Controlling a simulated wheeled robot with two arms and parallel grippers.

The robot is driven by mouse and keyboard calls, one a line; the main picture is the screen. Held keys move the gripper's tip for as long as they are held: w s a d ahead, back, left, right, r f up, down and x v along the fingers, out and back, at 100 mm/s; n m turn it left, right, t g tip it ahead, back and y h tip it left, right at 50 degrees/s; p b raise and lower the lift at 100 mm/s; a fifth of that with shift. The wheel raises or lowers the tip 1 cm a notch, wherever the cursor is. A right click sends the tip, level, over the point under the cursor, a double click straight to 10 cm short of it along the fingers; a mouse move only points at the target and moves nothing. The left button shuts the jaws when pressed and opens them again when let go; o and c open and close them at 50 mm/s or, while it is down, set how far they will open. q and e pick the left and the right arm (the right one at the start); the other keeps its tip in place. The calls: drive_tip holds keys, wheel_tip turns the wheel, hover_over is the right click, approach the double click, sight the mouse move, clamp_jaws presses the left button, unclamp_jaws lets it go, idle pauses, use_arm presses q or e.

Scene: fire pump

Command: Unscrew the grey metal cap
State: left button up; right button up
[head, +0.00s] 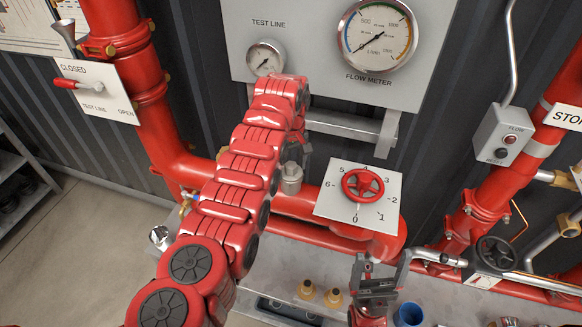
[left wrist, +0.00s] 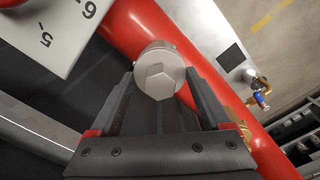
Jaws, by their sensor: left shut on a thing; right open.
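The grey metal cap (head: 291,179) sits on the red horizontal pipe, left of the numbered dial plate. It has a hexagonal end, seen close up in the left wrist view (left wrist: 160,76). My left gripper (left wrist: 161,84) has a finger on each side of the cap and is shut on it. In the head view my left gripper (head: 297,158) is partly hidden behind my red arm. My right gripper (head: 376,268) is open and empty, low in the picture, below the dial plate.
The dial plate (head: 332,205) with a red handwheel (head: 362,185) stands close right of the cap. Gauges hang above on a grey panel (head: 305,35). Brass fittings (head: 333,297) and a blue cup (head: 409,314) stand on the bench near my right gripper.

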sight(290, 165)
use_arm(q)
drive_tip(key=n+b, duration=0.1)
drive_tip(key=n, duration=0.1)
drive_tip(key=n+b, duration=0.1)
drive_tip(key=shift+f+n+b, duration=0.25)
drive_tip(key=shift+n+b, duration=0.1)
drive_tip(key=shift+n, duration=0.55)
drive_tip(key=shift+r+n, duration=0.2)
drive_tip(key=shift+n, duration=0.3)
drive_tip(key=shift+b, duration=0.3)
drive_tip(key=shift+n, duration=1)
drive_tip(key=shift+r, duration=1.05)
drive_tip(key=shift+r+p, duration=1.65)
drive_tip(key=shift+r, duration=0.4)
drive_tip(key=shift+a+f, duration=0.1)
